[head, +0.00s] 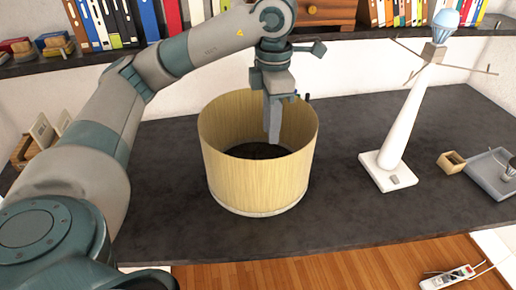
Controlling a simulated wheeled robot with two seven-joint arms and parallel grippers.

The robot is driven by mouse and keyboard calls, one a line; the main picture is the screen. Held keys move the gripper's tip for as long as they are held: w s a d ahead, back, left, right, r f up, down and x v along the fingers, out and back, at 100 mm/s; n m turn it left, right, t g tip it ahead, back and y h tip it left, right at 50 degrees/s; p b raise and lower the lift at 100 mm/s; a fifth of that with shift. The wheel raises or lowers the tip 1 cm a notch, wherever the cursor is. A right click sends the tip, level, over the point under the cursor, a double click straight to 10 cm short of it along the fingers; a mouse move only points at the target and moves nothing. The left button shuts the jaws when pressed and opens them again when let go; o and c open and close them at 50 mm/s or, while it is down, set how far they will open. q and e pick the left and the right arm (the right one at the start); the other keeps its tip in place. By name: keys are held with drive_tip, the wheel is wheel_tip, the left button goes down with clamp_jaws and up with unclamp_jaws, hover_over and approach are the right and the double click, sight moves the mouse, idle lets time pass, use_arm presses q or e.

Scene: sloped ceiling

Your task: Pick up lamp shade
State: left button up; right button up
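The lamp shade (226,178) is a pale yellow, wood-grained open cylinder standing upright on the dark table, with a whitish band at its bottom edge. My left gripper (274,118) points down at the shade's far rim, right of the rim's middle. One grey finger reaches inside the shade, in front of its far wall. The other finger is mostly hidden, so I cannot tell whether the fingers close on the rim. My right gripper is out of view. A white lamp stand (401,130) with a pale blue bulb (446,19) stands to the right of the shade.
The dark table (345,215) is clear around the shade. A small wooden box (451,162) and a grey tray (490,176) lie at the right. A shelf (110,57) with books runs along the back. A white power strip (447,277) lies on the floor.

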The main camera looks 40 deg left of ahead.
use_arm(q)
drive_tip(key=shift+f, duration=0.45)
wheel_tip(320, 180, down, 9)
drive_tip(key=p, duration=0.3)
drive_tip(key=shift+r, duration=0.15)
drive_tip(key=shift+f, duration=0.55)
drive_tip(key=f+p, duration=0.2)
drive_tip(key=f, duration=0.1)
drive_tip(key=f+p, duration=0.1)
drive_tip(key=f, duration=0.1)
drive_tip(key=shift+w+d+f+p, duration=0.1)
drive_tip(key=shift+w+d+p, duration=0.2)
drive_tip(key=shift+d, duration=0.1)
